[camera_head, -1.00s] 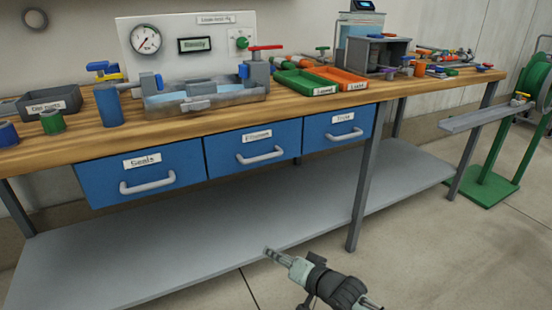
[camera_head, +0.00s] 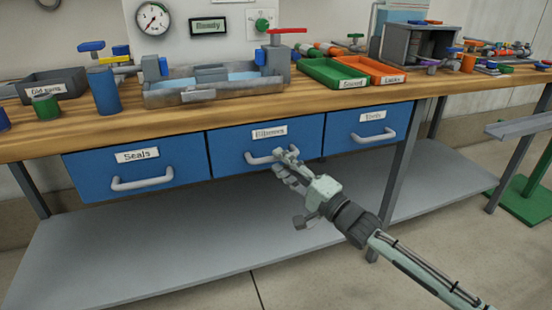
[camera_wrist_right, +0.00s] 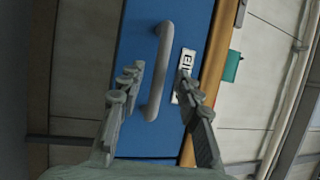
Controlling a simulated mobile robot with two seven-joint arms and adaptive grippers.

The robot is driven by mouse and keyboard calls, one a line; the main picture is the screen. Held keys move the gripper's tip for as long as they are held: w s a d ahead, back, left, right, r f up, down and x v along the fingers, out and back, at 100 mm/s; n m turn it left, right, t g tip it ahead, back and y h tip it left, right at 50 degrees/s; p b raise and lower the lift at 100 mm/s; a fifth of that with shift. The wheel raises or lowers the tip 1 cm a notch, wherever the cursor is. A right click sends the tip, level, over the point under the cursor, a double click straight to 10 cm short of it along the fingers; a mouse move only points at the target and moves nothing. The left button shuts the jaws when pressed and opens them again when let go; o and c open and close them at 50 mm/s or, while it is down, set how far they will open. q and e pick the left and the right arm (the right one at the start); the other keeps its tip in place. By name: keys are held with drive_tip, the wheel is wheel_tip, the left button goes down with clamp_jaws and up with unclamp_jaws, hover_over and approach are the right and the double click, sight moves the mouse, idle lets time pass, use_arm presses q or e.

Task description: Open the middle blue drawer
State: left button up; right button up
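The middle blue drawer (camera_head: 225,152) hangs under the wooden benchtop and looks closed, with a white label (camera_head: 269,131) and a grey bar handle (camera_head: 258,159). My right gripper (camera_head: 287,162) is in front of its handle and covers the handle's right end. In the right wrist view the gripper (camera_wrist_right: 158,78) is open, its two fingers apart on either side of the handle (camera_wrist_right: 160,65). The handle shows between and beyond the fingers; no contact is visible. The drawer face (camera_wrist_right: 137,25) fills the middle of that view. My left gripper is not in view.
A blue drawer marked Seals (camera_head: 85,180) is to the left and another blue drawer (camera_head: 345,145) to the right; both look closed. A grey shelf (camera_head: 180,240) lies below. A table leg (camera_head: 393,195) stands right of my gripper. The benchtop (camera_head: 170,119) overhangs the drawers.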

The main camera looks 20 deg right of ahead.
drive_tip(key=shift+x, duration=1.45)
clamp_jaws()
